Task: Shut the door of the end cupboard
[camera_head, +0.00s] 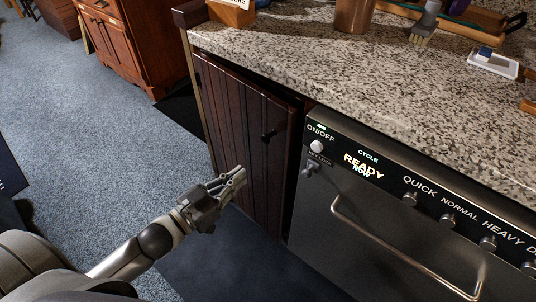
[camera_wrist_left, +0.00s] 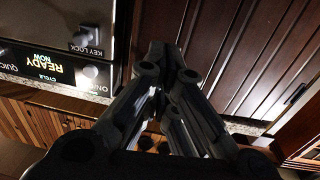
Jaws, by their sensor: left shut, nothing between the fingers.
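In the left wrist view the door (camera_wrist_left: 250,55) fills the upper right. My right gripper is out of view.
A dishwasher (camera_head: 390,215) with a bar handle stands right of the cupboard. The speckled granite counter (camera_head: 330,65) overhangs both and carries several items. A brown wooden cabinet (camera_head: 125,45) stands at the back left. Blue-grey carpet (camera_head: 90,130) on the left is mostly clear.

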